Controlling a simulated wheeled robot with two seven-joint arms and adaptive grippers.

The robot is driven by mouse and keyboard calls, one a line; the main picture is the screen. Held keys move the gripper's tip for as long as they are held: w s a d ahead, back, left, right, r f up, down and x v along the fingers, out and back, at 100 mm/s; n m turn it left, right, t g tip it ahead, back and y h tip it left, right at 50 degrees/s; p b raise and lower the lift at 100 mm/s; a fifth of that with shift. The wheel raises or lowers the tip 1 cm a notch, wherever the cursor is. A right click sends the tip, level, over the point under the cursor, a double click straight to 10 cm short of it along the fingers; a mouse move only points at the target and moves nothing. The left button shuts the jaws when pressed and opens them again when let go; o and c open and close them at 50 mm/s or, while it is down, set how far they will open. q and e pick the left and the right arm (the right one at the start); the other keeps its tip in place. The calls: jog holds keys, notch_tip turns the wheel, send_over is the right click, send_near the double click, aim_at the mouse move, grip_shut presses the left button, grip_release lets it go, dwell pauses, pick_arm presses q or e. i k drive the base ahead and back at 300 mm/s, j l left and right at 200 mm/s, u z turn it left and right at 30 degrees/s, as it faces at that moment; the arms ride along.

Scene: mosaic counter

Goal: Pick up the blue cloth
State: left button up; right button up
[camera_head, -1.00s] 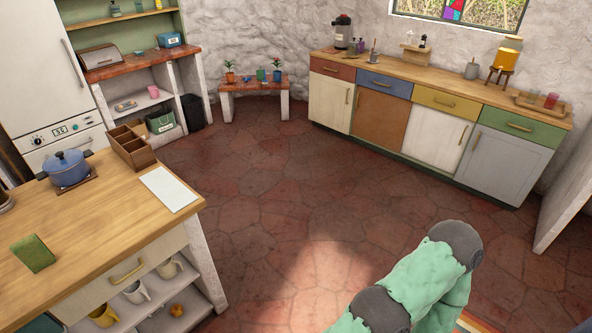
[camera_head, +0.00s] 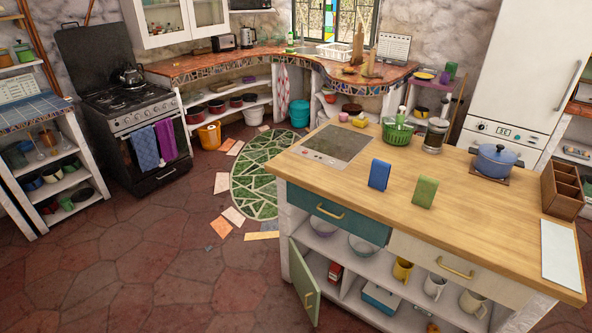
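A blue cloth (camera_head: 144,147) hangs over the front of the stove (camera_head: 132,104) at the left of the head view. A purple cloth (camera_head: 166,139) hangs right beside it, on the right. Both hang down in front of the oven door. Neither of my grippers shows in the head view now, so I cannot see their state.
The wooden-topped island (camera_head: 470,213) fills the right, with an open green cabinet door (camera_head: 305,282) jutting toward the floor. A shelf unit (camera_head: 45,150) stands left of the stove. The red stone floor (camera_head: 150,255) before the stove is clear.

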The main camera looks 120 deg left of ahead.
aim_at(380, 170)
jog(key=u, duration=2.25)
